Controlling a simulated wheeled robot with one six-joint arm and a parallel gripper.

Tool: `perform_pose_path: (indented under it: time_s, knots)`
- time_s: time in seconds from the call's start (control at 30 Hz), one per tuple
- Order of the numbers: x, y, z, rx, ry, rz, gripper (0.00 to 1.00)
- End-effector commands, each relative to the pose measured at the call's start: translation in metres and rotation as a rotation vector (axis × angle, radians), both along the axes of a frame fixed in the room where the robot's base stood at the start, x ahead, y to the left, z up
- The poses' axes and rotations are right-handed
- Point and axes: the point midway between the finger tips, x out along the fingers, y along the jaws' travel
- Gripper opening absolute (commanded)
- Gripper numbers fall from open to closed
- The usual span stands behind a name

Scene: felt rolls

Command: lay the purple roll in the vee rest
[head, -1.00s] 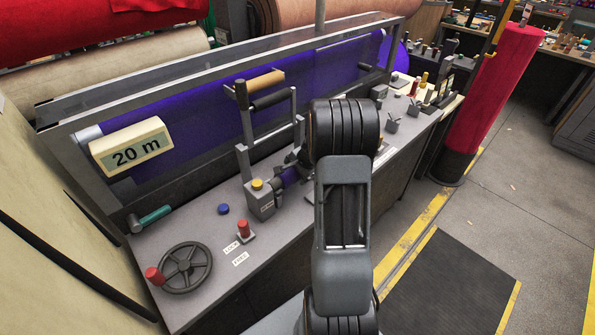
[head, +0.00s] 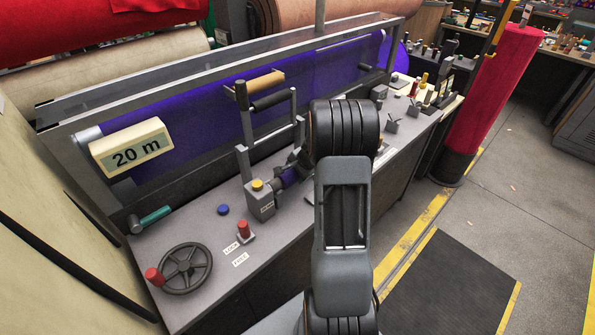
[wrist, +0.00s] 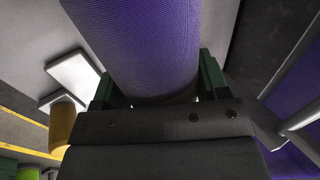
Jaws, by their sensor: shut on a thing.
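The purple roll (wrist: 145,45) fills the upper middle of the wrist view, between the green-padded fingers of my gripper (wrist: 156,84). My gripper is shut on it, and the roll's far end runs out of the picture. In the head view, my gripper (head: 300,158) shows only in part beside my arm, low over the bench, with a short piece of the purple roll (head: 290,176) beside the grey box with the yellow button. I cannot tell whether the roll touches anything beneath it. A small grey bracket (head: 392,125) right of my arm may be the vee rest; my arm hides much of the bench.
The grey bench (head: 205,215) carries a handwheel (head: 186,267), a red-topped lever (head: 244,230) and a blue button (head: 223,209). A frame with wide purple felt (head: 220,110) and a "20 m" display (head: 132,146) stands behind. Bottles and small tools crowd the far right end.

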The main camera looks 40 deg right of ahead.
Motion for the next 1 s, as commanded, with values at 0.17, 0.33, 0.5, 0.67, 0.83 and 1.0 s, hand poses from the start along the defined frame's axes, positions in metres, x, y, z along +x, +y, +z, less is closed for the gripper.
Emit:
perform_pose_path:
  time_s: [0.17, 0.33, 0.5, 0.67, 0.83, 1.0]
  knots:
    - [0.000, 0.000, 0.003, -0.001, -0.001, 0.000, 0.30]
    - [0.000, 0.000, 0.006, -0.001, -0.001, 0.000, 0.30]
    - [0.000, 0.000, 0.010, -0.001, -0.001, 0.000, 0.30]
    - [0.000, 0.000, 0.013, -0.001, -0.001, 0.000, 0.30]
    - [0.000, 0.000, 0.015, -0.001, -0.001, 0.000, 0.30]
    - [0.000, 0.000, 0.015, -0.001, -0.001, 0.000, 0.30]
